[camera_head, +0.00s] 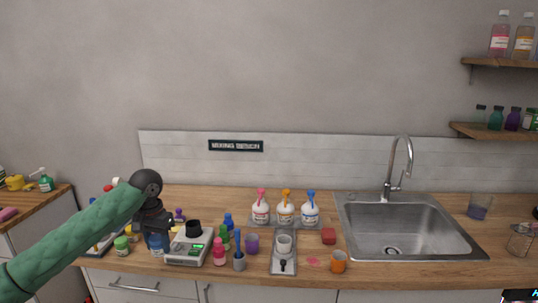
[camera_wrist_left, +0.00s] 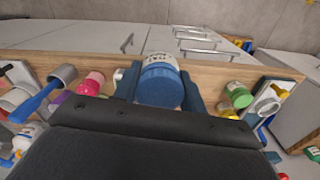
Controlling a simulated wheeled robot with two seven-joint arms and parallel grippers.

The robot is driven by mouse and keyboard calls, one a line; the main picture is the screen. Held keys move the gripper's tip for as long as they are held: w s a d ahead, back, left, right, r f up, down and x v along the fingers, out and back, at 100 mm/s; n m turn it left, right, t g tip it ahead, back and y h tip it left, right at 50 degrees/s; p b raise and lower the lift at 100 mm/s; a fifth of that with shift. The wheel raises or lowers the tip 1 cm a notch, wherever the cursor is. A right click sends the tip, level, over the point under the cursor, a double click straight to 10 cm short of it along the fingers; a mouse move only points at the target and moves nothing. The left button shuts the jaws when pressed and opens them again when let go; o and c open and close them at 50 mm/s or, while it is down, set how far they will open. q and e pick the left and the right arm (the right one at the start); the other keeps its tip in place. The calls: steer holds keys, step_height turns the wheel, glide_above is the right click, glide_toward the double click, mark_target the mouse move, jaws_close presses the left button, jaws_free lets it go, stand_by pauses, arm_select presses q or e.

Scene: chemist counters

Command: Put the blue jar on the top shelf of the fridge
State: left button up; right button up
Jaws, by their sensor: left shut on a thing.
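The blue jar (camera_head: 155,243) is at the left part of the wooden counter, just below my left gripper (camera_head: 154,230). In the left wrist view the blue jar (camera_wrist_left: 160,82) has a white label and sits between the two dark fingers of my left gripper (camera_wrist_left: 160,95), which is shut on it. I cannot tell whether the jar touches the counter. No fridge can be made out in either view. My right gripper is not in view.
A digital scale (camera_head: 187,248) stands right beside the jar, and a green-lidded jar (camera_head: 122,246) stands to its left. Several small colored bottles and pump bottles (camera_head: 285,210) crowd the middle. A sink (camera_head: 410,225) is at the right. Shelves (camera_head: 500,62) hang above it.

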arm_select(q)
steer(key=shift+s+d+r+n, duration=0.1)
steer(key=shift+d+r+n, duration=0.1)
steer(key=shift+n, duration=0.2)
steer(key=shift+d+n, duration=0.3)
steer(key=shift+d, duration=0.05)
steer(key=s+d+f+n, duration=0.1)
steer(key=s+d+f, duration=1)
steer(key=s+f, duration=0.2)
step_height(320, 180, down, 2)
steer(key=shift+s+f, duration=0.25)
steer(key=shift+s, duration=0.1)
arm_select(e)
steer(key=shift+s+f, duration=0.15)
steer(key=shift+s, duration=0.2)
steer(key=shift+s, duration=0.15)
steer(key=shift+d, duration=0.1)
